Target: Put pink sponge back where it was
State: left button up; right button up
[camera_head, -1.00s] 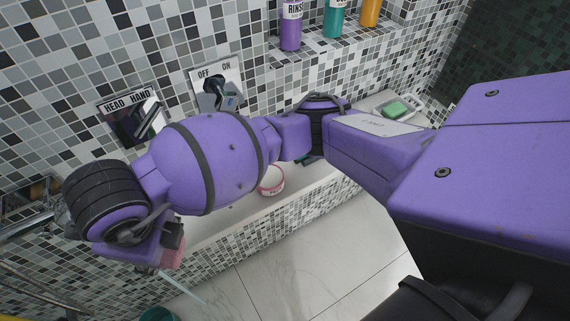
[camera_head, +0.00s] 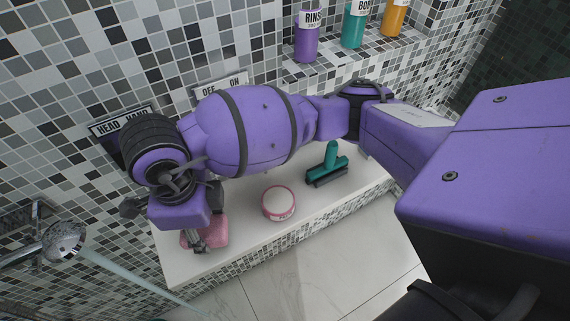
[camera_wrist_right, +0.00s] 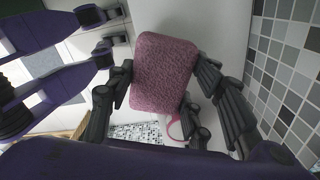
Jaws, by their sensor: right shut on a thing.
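The pink sponge (camera_head: 216,228) is a rounded block at the left end of the white ledge (camera_head: 245,231) in the head view. My right gripper (camera_head: 200,238) points down and is shut on it. In the right wrist view the sponge (camera_wrist_right: 165,70) sits between the dark fingers, with its broad face showing. I cannot tell whether the sponge touches the ledge or hangs just above it. My left gripper does not show in the head view.
On the ledge, a round pink-and-white tub (camera_head: 279,204) stands right of the sponge, then a teal squeegee (camera_head: 328,168). Bottles, including a purple one (camera_head: 307,38), line the upper shelf. A shower head (camera_head: 64,240) spouts water at left. Bare ledge separates sponge and tub.

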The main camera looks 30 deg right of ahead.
jog(key=w+f, duration=0.2)
jog(key=f, duration=0.2)
jog(key=shift+w+d, duration=0.1)
jog(key=shift+w, duration=0.3)
jog(key=shift+w+f, duration=0.3)
jog(key=shift+f, duration=0.05)
jog(key=f, duration=0.3)
jog(key=shift+w+d+f, duration=0.1)
jog(key=shift+w+f, duration=0.05)
jog(key=shift+w, duration=0.15)
jog(key=shift+f, duration=0.2)
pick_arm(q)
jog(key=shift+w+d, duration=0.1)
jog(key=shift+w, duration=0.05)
pick_arm(e)
jog(key=shift+f, duration=0.15)
jog(key=o, duration=1)
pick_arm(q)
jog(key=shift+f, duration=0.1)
